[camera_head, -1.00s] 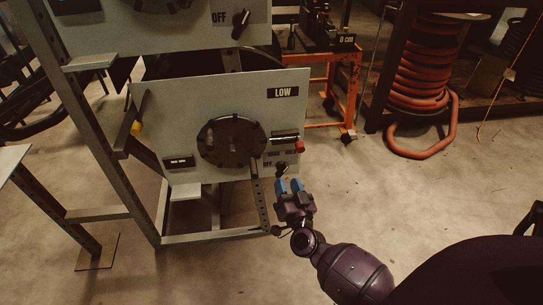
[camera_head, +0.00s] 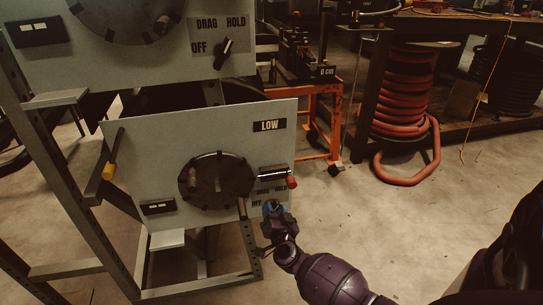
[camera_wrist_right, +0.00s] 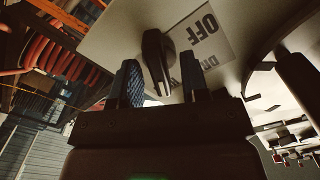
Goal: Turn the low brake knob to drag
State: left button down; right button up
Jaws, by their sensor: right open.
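The low brake panel (camera_head: 195,130), marked LOW, is a light plate on the lower part of the frame. Its OFF, DRAG and HOLD labels are at its lower right. My right gripper (camera_head: 272,208) is open in front of that corner and mostly covers the low brake knob in the head view. In the right wrist view the dark, long-handled knob (camera_wrist_right: 157,60) shows between the two blue fingertips of my right gripper (camera_wrist_right: 161,83), a little beyond them. The upside-down OFF label is beside it. I see no grip on the knob. My left gripper is out of view.
A round dark disc (camera_head: 215,181) and a red-tipped lever (camera_head: 291,182) are close to the knob. An upper panel (camera_head: 120,65) carries a similar knob (camera_head: 224,52). An orange cart (camera_head: 325,100) and a red hose coil (camera_head: 402,100) stand behind. The floor at right is open.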

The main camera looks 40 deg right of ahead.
jog(key=shift+w+d, duration=0.3)
jog(key=shift+w, duration=0.2)
jog(key=c, duration=0.6)
jog(key=shift+r, duration=0.1)
